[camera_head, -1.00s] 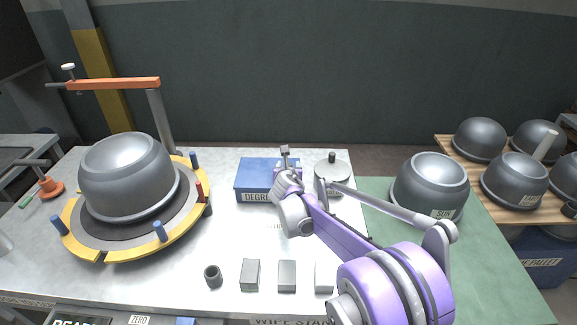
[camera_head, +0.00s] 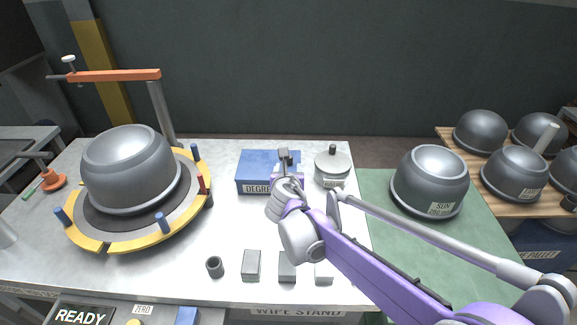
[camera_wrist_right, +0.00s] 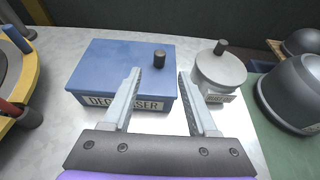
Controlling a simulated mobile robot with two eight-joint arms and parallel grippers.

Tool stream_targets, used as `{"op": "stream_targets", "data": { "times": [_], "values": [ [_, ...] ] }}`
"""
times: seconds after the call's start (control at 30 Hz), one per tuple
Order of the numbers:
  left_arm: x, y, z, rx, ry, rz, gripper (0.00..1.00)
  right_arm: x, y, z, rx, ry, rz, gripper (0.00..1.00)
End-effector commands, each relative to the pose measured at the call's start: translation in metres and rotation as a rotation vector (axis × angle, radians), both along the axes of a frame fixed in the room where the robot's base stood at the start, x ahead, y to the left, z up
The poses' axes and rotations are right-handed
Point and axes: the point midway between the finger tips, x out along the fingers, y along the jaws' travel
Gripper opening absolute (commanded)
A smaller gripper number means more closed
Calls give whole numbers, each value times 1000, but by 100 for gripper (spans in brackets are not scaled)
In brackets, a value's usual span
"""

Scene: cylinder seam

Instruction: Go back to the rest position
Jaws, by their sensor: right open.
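My right gripper (camera_head: 286,165) reaches over the middle of the white table, in front of the blue degreaser box (camera_head: 254,172). In the right wrist view its two fingers (camera_wrist_right: 158,100) are spread apart with nothing between them. The left finger overlaps the front of the blue box (camera_wrist_right: 125,70) in that view. A round grey lidded pot (camera_wrist_right: 218,72) stands to the right of the fingers. My left gripper does not show.
A dark dome (camera_head: 128,168) sits on the yellow-rimmed round fixture (camera_head: 92,243) at left, with an orange-armed post (camera_head: 115,75). Another dome (camera_head: 430,178) stands on the green mat (camera_head: 400,250). Several domes fill the wooden shelf (camera_head: 468,146). Small grey blocks (camera_head: 251,265) line the front edge.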

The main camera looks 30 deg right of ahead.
Motion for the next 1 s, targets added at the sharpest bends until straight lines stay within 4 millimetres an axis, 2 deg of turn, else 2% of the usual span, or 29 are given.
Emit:
{"op": "stream_targets", "data": {
  "times": [0.43,0.57,0.67,0.77,1.0],
  "values": [
    [0,0,0,0,0,0,86,0,0,0,0,0,-1,59],
    [0,0,4,0,-1,0,86,-12,3,2,90,-29,-46,59],
    [2,0,12,0,-4,0,86,-38,10,3,306,-98,-158,59],
    [3,0,23,0,-8,0,86,-78,24,1,626,-194,-344,59],
    [9,0,51,0,-19,0,86,-184,75,-24,1403,-404,-945,59]
  ]
}}
